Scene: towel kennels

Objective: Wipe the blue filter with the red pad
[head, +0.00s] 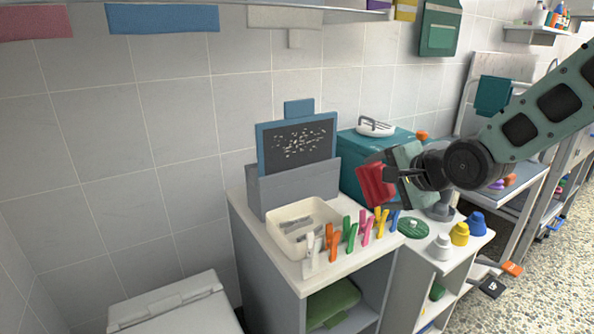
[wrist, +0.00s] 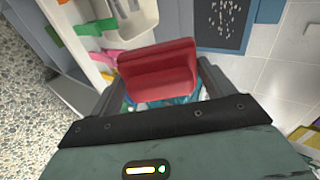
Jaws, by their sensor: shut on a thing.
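The blue filter (head: 261,150) stands upright in a grey holder (head: 295,186) on the white counter. It has a blue frame, a top tab and a dark panel dotted with white specks. It also shows at the top of the wrist view (wrist: 247,22). My gripper (head: 385,184) is shut on the red pad (head: 371,184), held in the air to the right of the filter and apart from it. In the wrist view the red pad (wrist: 160,72) sits between the two fingers (wrist: 160,90).
A cream tray (head: 275,232) and several coloured clips (head: 350,234) stand in front of the holder. A teal box (head: 350,172) with a white-handled item (head: 376,127) is behind the pad. Yellow (head: 459,234), blue and white knobs stand at right. A shelf edge (head: 300,14) runs overhead.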

